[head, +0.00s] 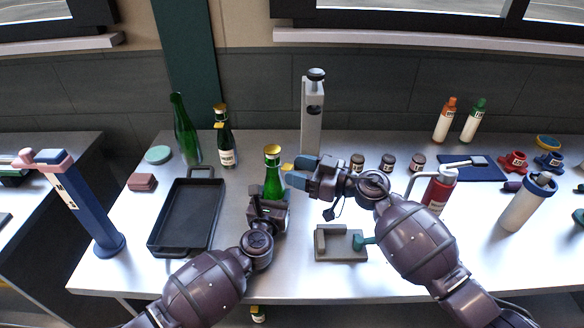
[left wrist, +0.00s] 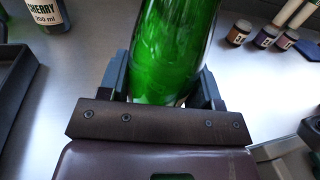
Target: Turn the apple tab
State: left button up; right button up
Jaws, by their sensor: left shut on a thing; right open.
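A green bottle (head: 272,183) with a gold foil top (head: 272,151) stands upright, held by my left gripper (head: 268,202). The left wrist view shows the green glass (left wrist: 172,45) between both fingers; no label shows, so I cannot read whether it is apple. A small yellow tab (head: 287,167) sits to the right of the bottle neck, at the fingertips of my right gripper (head: 297,172). That gripper is open. I cannot tell whether the tab touches the bottle or a finger.
A black tray (head: 154,244) lies left of the held bottle. Behind it stand a tall green bottle (head: 184,130) and a dark sherry bottle (head: 226,153). A grey post (head: 312,130) stands behind my right gripper. Small jars (head: 388,163) and a grey fixture (head: 340,254) are to the right.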

jog(key=shift+x, duration=0.95)
jog(key=c, duration=0.9)
